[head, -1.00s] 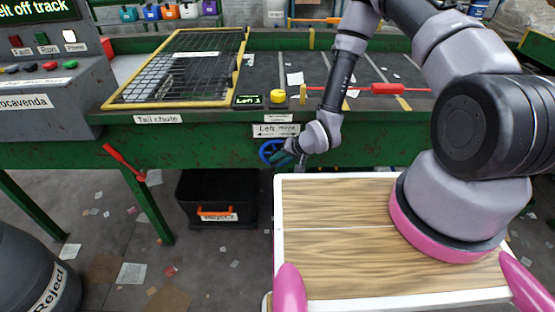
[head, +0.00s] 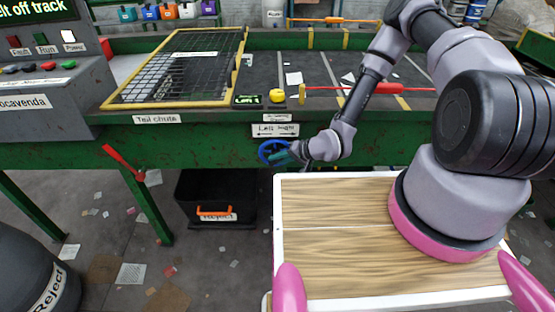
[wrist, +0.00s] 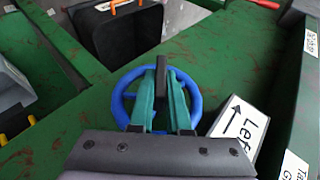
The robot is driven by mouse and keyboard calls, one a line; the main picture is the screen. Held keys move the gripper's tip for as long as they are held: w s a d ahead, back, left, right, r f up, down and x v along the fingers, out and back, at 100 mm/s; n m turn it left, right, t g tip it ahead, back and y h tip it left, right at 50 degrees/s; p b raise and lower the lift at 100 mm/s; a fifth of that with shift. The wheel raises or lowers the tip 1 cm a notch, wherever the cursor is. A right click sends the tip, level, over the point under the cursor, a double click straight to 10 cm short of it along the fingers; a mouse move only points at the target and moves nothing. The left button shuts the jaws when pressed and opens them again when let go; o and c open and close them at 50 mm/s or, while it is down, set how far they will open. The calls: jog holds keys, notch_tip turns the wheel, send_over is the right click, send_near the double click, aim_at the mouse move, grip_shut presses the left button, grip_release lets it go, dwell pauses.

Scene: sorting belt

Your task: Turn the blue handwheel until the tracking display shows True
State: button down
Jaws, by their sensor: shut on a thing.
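The blue handwheel (head: 272,152) is on the green front side of the belt frame, below a label with arrows (head: 275,130). My gripper (head: 290,154) reaches it from the right. In the wrist view the teal fingers (wrist: 162,100) are shut at the blue handwheel (wrist: 126,86), with a dark grip piece between them. A small display (head: 247,100) with green text sits on the frame's top edge above the wheel; it seems to read "Left 1", small and hard to read. The large screen (head: 35,8) at the upper left reads "elt off track".
A yellow button (head: 277,97) sits beside the small display. A yellow-framed mesh guard (head: 180,68) covers the tail chute. My wooden deck is in front. A red lever (head: 125,162) hangs at the left.

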jog(key=c, duration=0.9)
grip_release()
jog(key=shift+w, duration=0.1)
jog(key=v, duration=1)
jog(key=shift+s+d+r, duration=0.2)
jog(key=shift+s+r, duration=0.05)
